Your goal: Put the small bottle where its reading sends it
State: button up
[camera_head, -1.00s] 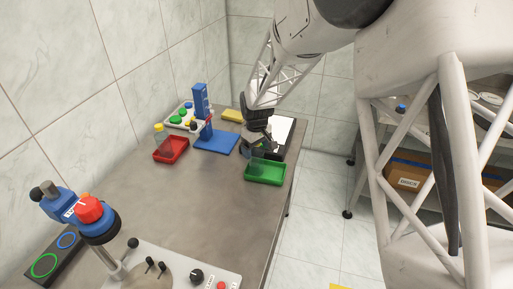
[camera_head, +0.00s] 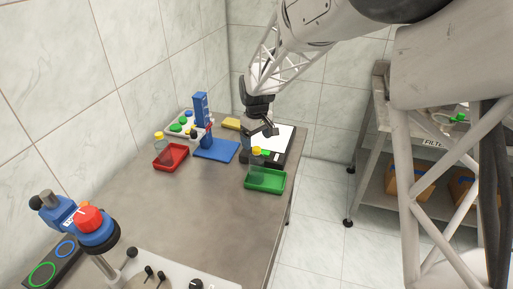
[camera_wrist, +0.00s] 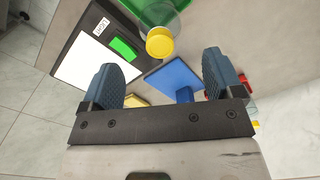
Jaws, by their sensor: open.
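A small clear bottle with a yellow cap (camera_head: 256,151) stands at the back left part of the green tray (camera_head: 270,188). In the wrist view its yellow cap (camera_wrist: 160,42) shows from above, ahead of the fingers, with part of the green tray (camera_wrist: 150,8) around it. My gripper (camera_head: 265,131) is open and empty, above and behind the bottle over the light panel (camera_head: 283,138). Its spread fingers (camera_wrist: 165,62) do not touch the bottle. A green lit patch (camera_wrist: 124,48) shows at the edge of the white panel labelled LIGHT.
A red tray (camera_head: 180,163) holds another yellow-capped bottle (camera_head: 159,136). A blue stand (camera_head: 216,150) and a rack with coloured caps (camera_head: 177,127) are behind. A yellow block (camera_head: 231,123) lies at the back. A red-topped blue device (camera_head: 90,220) stands in front. The middle table is clear.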

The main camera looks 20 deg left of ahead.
jog(key=shift+r, duration=2)
jog(key=shift+d+r, duration=0.15)
jog(key=shift+d, duration=0.1)
jog(key=s+d+r+m, duration=0.2)
jog(key=s+d+r, duration=0.2)
jog(key=d, duration=0.4)
jog(key=s+d+r+m+t, duration=0.15)
jog(key=s+d+r, duration=0.25)
jog(key=d, duration=0.5)
jog(key=s+d+r+m, duration=0.2)
jog(key=s+d+r, duration=0.25)
jog(key=d, duration=0.35)
jog(key=s+d+f+m, duration=0.1)
jog(key=s+d+m, duration=0.2)
jog(key=s+d, duration=0.5)
jog(key=s+d+f+m+t, duration=0.1)
jog(key=s+d+m, duration=0.2)
jog(key=s+d, duration=0.5)
jog(key=s, duration=0.7)
jog(key=shift+s+d, duration=0.2)
jog(key=shift+d, duration=0.1)
